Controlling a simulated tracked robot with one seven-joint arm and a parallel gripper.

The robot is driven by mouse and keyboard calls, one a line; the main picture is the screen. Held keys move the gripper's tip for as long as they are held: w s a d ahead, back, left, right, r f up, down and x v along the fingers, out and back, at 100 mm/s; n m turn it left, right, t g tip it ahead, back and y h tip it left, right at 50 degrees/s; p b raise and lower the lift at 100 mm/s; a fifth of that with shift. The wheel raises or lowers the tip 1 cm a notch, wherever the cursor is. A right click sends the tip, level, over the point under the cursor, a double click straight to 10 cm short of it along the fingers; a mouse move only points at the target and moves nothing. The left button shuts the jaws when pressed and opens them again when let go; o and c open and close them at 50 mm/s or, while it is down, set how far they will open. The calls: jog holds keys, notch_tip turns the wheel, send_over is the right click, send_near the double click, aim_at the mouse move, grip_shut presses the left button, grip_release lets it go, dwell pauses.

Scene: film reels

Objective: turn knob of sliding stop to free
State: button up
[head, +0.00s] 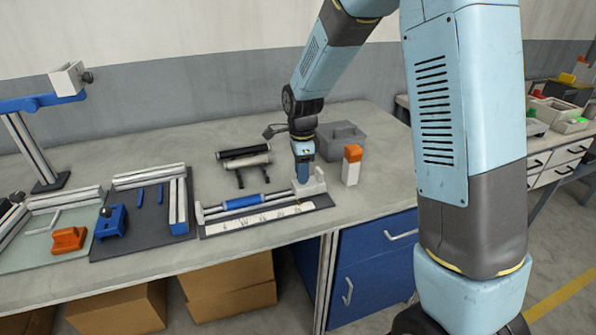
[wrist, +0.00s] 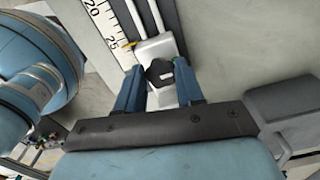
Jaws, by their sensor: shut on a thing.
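The sliding stop (head: 318,183) is a pale grey block at the right end of a twin-rail fixture with a white scale (head: 258,218). In the wrist view the stop (wrist: 152,48) sits on the rails next to the scale's 25 mark, with a small yellow pointer (wrist: 129,45). Its dark knob (wrist: 158,71) carries a pale mark on top. My gripper (head: 303,178) points down over the stop. In the wrist view its blue fingers (wrist: 159,82) are shut on the knob, one on each side. The knob is hidden in the head view.
A white block with an orange top (head: 351,165) stands close right of my gripper. A grey box (head: 341,141) is behind it. Dark and pale rollers (head: 244,158) lie behind the rails. A blue sleeve (head: 243,202) sits on the rails. Other fixtures (head: 150,200) fill the left.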

jog(key=n, duration=0.1)
jog(key=d+n, duration=0.1)
jog(key=n, duration=0.6)
jog(key=shift+n, duration=0.4)
jog(key=n, duration=0.4)
jog(key=shift+a+n, duration=0.1)
jog(key=shift+n, duration=0.2)
jog(key=n, duration=0.4)
jog(key=shift+n, duration=0.3)
jog(key=n, duration=0.4)
jog(key=shift+a, duration=0.1)
jog(key=n, duration=0.5)
jog(key=shift+s, duration=0.1)
jog(key=n, duration=0.4)
jog(key=shift+a, duration=0.1)
jog(key=shift+f+n, duration=0.1)
jog(key=shift+n, duration=2.2)
